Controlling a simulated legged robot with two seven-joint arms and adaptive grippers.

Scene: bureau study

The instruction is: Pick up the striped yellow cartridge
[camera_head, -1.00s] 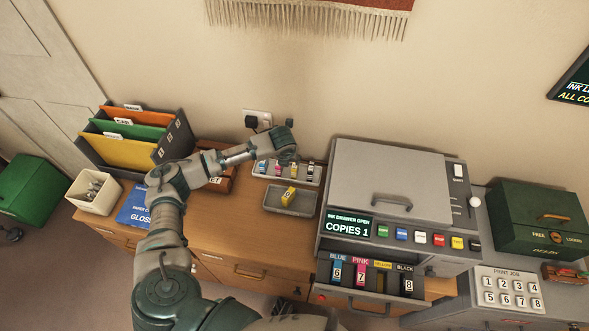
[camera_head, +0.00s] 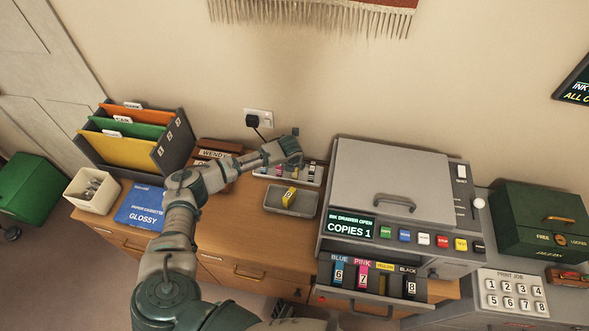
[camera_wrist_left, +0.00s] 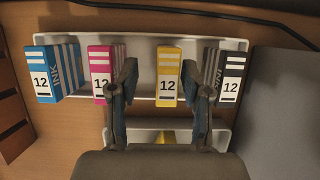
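The striped yellow cartridge (camera_wrist_left: 168,78), labelled 12, stands in a pale tray (camera_wrist_left: 143,54) between a pink cartridge (camera_wrist_left: 101,75) and a black one (camera_wrist_left: 231,77). A blue striped cartridge (camera_wrist_left: 52,72) is at the left. My left gripper (camera_wrist_left: 160,84) is open and empty, its fingers on either side of the yellow cartridge in the wrist view; contact cannot be told. In the head view my left gripper (camera_head: 287,152) hangs over the back tray (camera_head: 315,183) and hides part of it. Another yellow cartridge (camera_head: 290,196) lies in a nearer grey tray (camera_head: 308,212). My right gripper is out of view.
The printer (camera_head: 390,195) stands to the right, its ink drawer (camera_head: 375,302) open with blue, pink and black cartridges. A wall socket with a black plug (camera_head: 253,120) is behind. A file rack (camera_head: 175,145) and blue paper box (camera_head: 146,207) are left.

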